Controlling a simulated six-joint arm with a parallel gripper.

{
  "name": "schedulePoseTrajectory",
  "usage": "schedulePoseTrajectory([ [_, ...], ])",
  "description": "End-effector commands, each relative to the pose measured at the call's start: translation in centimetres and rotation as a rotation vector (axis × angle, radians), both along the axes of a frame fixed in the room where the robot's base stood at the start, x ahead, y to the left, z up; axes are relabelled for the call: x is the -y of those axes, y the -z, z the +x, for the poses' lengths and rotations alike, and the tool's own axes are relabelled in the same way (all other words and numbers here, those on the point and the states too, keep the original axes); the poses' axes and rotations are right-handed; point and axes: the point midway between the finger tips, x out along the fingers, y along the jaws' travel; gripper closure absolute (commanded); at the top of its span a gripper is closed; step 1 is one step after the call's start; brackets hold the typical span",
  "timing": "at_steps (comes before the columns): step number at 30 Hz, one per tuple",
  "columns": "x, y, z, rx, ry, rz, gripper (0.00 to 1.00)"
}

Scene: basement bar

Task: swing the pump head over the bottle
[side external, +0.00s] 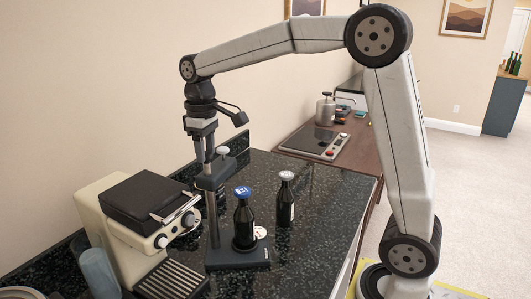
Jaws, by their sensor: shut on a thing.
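My gripper (206,157) points down and is shut on the black pump head (214,178) at the top of a dark upright post (214,222). A light round knob (222,151) shows beside the fingers. The exact grip point is partly hidden. The post rises from a flat black base (260,265). A dark bottle with a blue cap (243,220) stands upright on this base, right of the post. The pump head is above and left of the bottle's cap, apart from it.
A second dark bottle with a pale cap (285,202) stands to the right on the speckled black counter (318,195). A cream coffee machine (135,225) stands close on the left. A hob (318,142) and a metal canister (325,112) are farther back.

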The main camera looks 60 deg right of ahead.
Motion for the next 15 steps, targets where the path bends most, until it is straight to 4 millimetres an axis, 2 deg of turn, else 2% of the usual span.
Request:
schedulePoseTrajectory([
  [15,0.02,-0.07,0.05,0.003,0.492,0.0,1.0],
])
